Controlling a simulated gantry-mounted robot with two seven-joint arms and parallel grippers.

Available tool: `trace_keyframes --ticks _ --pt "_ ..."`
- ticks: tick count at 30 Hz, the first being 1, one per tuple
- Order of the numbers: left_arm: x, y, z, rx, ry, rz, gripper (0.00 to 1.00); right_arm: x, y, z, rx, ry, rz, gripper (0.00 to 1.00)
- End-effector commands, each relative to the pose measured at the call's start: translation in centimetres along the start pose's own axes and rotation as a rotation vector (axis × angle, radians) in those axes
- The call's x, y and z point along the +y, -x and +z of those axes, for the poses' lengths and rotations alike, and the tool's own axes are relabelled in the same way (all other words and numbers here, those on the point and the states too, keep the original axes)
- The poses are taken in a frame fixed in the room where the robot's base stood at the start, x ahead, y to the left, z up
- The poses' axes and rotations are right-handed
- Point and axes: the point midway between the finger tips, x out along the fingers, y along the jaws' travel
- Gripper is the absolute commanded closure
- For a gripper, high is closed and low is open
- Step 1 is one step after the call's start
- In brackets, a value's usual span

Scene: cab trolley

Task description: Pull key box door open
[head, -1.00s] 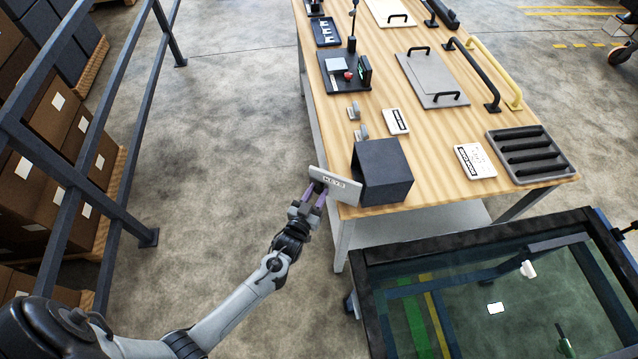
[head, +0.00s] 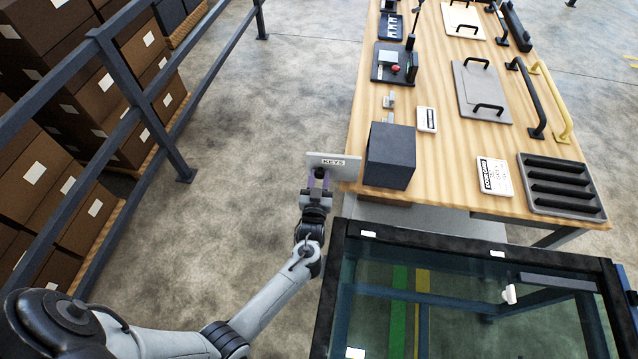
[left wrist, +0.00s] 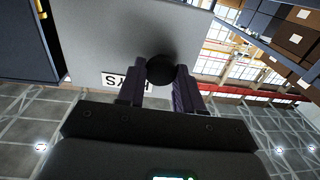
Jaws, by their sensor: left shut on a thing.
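The key box (head: 390,156) is a dark box at the near left corner of the wooden table. Its pale door (head: 345,166), labelled KEYS, stands swung out to the left of the box, past the table edge. My left gripper (head: 319,176) is shut on the door's round black knob, on the near side of the door. In the left wrist view the knob (left wrist: 160,70) sits between the purple-grey fingers (left wrist: 158,88), with the grey door (left wrist: 120,35) behind it and the dark box (left wrist: 25,40) at the left. The inside of the box is hidden. My right gripper is not in view.
A glass-topped dark frame (head: 470,240) stands close in front of the table. A dark railing (head: 150,110) and stacked cartons (head: 110,120) are at the left. Open floor (head: 260,120) lies between railing and table. A ribbed tray (head: 562,186) and a white card (head: 494,175) lie on the table.

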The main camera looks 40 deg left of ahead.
Motion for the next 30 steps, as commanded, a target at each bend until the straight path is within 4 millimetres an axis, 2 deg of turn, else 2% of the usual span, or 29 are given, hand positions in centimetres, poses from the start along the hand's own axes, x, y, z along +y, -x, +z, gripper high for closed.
trace_keyframes --ticks 13,14,18,30 --pt "0.1 -0.13 0.12 -0.004 0.0 -0.004 1.0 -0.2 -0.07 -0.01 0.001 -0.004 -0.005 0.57" --pt "0.09 -0.13 0.12 -0.004 0.0 -0.005 0.63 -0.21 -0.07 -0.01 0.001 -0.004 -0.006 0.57" --pt "0.08 -0.14 0.1 -0.003 0.0 -0.005 0.42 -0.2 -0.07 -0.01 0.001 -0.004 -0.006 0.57" --pt "0.1 -0.04 0.02 -0.002 0.0 -0.004 0.4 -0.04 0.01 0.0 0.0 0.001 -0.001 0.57"
